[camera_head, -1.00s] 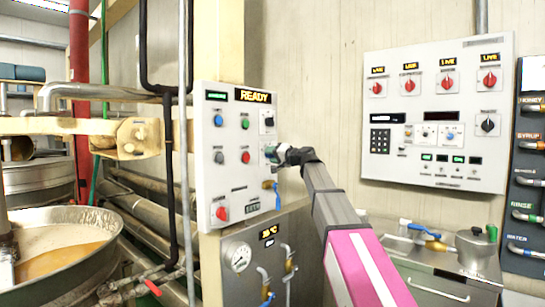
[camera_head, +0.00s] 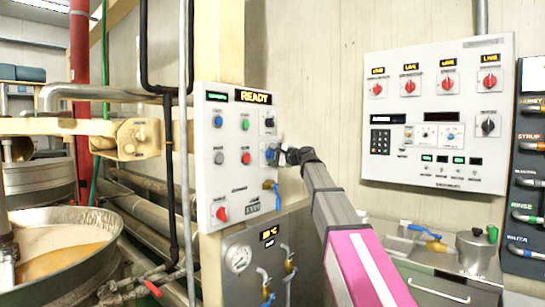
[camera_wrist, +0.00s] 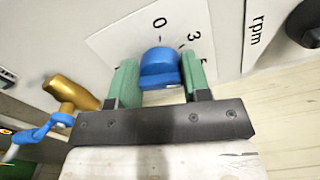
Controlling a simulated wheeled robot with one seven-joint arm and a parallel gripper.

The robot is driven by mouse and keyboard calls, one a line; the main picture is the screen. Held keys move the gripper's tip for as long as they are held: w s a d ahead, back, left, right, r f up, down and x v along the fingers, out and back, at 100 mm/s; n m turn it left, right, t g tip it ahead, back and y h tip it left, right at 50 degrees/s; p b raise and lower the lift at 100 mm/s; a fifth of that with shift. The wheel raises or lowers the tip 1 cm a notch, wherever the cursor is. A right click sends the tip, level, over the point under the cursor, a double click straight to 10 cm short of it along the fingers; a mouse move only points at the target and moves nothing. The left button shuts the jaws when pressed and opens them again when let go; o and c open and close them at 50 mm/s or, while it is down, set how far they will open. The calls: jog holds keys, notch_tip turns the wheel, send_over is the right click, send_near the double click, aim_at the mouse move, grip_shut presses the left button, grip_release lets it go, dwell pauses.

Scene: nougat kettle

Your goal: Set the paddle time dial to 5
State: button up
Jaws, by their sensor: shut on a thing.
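The paddle time dial is a blue knob (camera_wrist: 160,68) on a white plate with the numbers 0 and 3 visible and another mark partly hidden behind the right finger. My gripper (camera_wrist: 161,78) has its two green fingers on either side of the knob, shut on it. In the head view my gripper (camera_head: 279,155) reaches the right edge of the white control panel (camera_head: 233,185), where the blue dial shows in part. The dial's exact pointer setting is hard to read.
A brass valve with a blue handle (camera_wrist: 70,95) sits left of my gripper in the wrist view. A black knob (camera_wrist: 305,25) is at the upper right. The panel display (camera_head: 253,96) reads READY. A kettle (camera_head: 60,245) stands at the left, and a second panel (camera_head: 437,115) hangs on the right wall.

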jog(key=shift+m, duration=1)
jog(key=o, duration=0.9)
jog(key=v, duration=1)
jog(key=shift+s+d, duration=0.25)
jog(key=shift+d, duration=0.1)
